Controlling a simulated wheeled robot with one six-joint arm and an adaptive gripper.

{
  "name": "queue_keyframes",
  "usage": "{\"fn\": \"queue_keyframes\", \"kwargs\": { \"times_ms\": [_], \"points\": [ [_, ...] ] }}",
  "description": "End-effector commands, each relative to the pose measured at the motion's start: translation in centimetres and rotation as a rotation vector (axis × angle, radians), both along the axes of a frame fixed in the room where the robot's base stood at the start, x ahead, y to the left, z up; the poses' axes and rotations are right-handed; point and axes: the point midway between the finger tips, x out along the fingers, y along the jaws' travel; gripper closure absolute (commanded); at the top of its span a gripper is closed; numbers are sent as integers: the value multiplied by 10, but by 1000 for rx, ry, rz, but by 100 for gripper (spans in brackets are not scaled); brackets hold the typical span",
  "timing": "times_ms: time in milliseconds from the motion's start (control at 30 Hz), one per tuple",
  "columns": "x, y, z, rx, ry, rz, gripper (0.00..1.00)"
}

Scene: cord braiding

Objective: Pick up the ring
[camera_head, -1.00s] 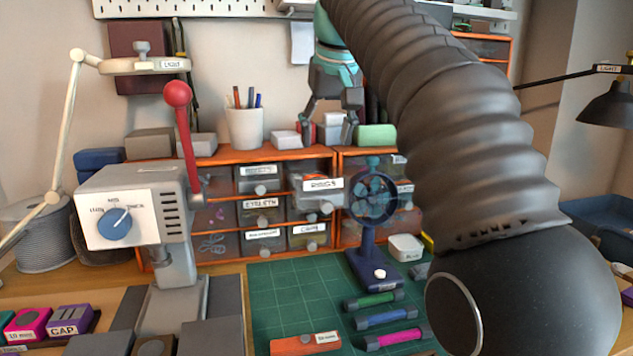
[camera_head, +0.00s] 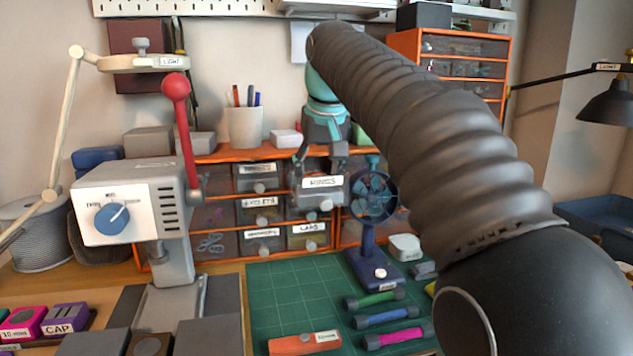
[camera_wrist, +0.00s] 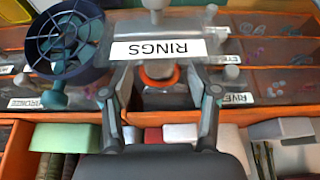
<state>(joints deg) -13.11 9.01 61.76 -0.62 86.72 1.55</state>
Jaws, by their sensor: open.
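The drawer labelled RINGS (camera_head: 322,182) is pulled out from the orange cabinet. In the wrist view, where its label (camera_wrist: 158,48) appears upside down, an orange ring (camera_wrist: 176,76) shows inside the clear drawer, partly hidden behind something pale in its middle. My gripper (camera_head: 322,168) is over the open drawer in the head view, pointing down. In the wrist view my gripper (camera_wrist: 160,92) has its fingers apart, one on each side of the ring, with nothing held. Whether the fingertips are below the drawer rim cannot be told.
A blue fan (camera_head: 373,196) stands close to the right of the drawer. Boxes and a pen cup (camera_head: 246,127) stand on the cabinet top behind. A machine with a red-knobbed lever (camera_head: 177,88) is at the left. The green mat (camera_head: 285,290) is partly clear.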

Motion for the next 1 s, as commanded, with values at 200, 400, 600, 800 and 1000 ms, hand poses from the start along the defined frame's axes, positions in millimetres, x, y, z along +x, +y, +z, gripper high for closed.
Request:
{"fn": "queue_keyframes", "kwargs": {
  "times_ms": [200,400,600,800,1000],
  "points": [
    [0,0,0,0,0,0,70],
    [0,0,0,0,1,0,89],
    [0,0,-1,-1,3,0,89],
    [0,0,8,0,2,0,89],
    [1,0,38,0,0,0,89]
  ]
}}
